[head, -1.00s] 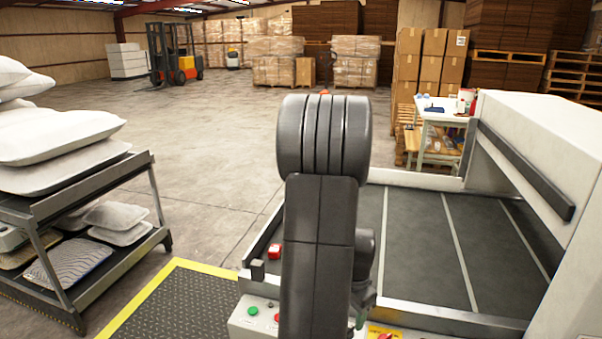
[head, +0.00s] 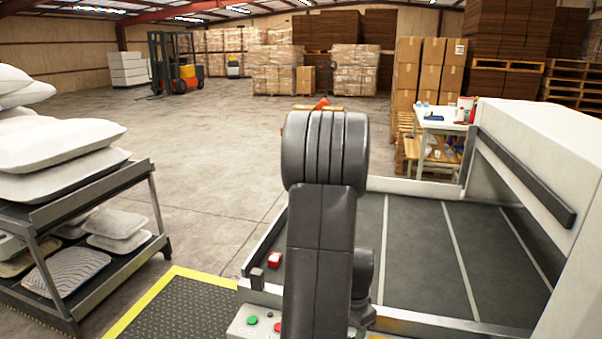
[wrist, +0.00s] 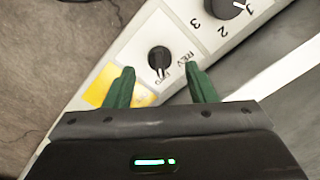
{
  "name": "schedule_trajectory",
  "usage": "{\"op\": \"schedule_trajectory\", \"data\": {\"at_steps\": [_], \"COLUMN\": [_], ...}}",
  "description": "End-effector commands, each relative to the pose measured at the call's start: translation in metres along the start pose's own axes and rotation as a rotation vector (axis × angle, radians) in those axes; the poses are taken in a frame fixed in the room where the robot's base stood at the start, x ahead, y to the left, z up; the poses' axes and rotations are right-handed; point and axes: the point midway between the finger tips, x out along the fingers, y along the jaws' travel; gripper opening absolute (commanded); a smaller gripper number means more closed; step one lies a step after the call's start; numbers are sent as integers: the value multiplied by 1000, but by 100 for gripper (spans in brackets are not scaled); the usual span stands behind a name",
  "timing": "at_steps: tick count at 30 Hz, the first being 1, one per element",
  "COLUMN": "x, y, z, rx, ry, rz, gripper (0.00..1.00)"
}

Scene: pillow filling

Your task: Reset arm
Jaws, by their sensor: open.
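My gripper (wrist: 161,87) shows in the wrist view with its two green fingers apart and nothing between them. Beyond the fingertips is a pale control panel with a black rotary knob (wrist: 159,60) on a white label. A larger black numbered dial (wrist: 228,6) is above and to the right of it, and a yellow label is at the left. I cannot tell the exact gap between the fingers and the panel. In the head view my arm stands in the middle and hides part of the machine front; the gripper itself is not visible there.
The machine's dark bed (head: 425,250) with pale stripes fills the right, beside a white housing (head: 545,150). A panel with a green button (head: 252,320) is at the front. A rack (head: 150,165) with pillows stands at left. The concrete floor behind is clear up to a forklift (head: 175,65).

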Motion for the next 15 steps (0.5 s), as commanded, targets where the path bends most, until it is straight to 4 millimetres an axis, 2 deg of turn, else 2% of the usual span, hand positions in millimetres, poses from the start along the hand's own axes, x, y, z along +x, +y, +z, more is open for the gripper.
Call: {"op": "schedule_trajectory", "data": {"at_steps": [1, 5, 6, 15], "x": [11, 33, 27, 26], "y": [1, 1, 0, 0], "z": [1, 1, 0, 0], "rx": [0, 0, -38, -282], "ry": [-3, -4, 0, -1], "rz": [3, 4, 0, 1], "gripper": [50, 50, 50, 50]}}
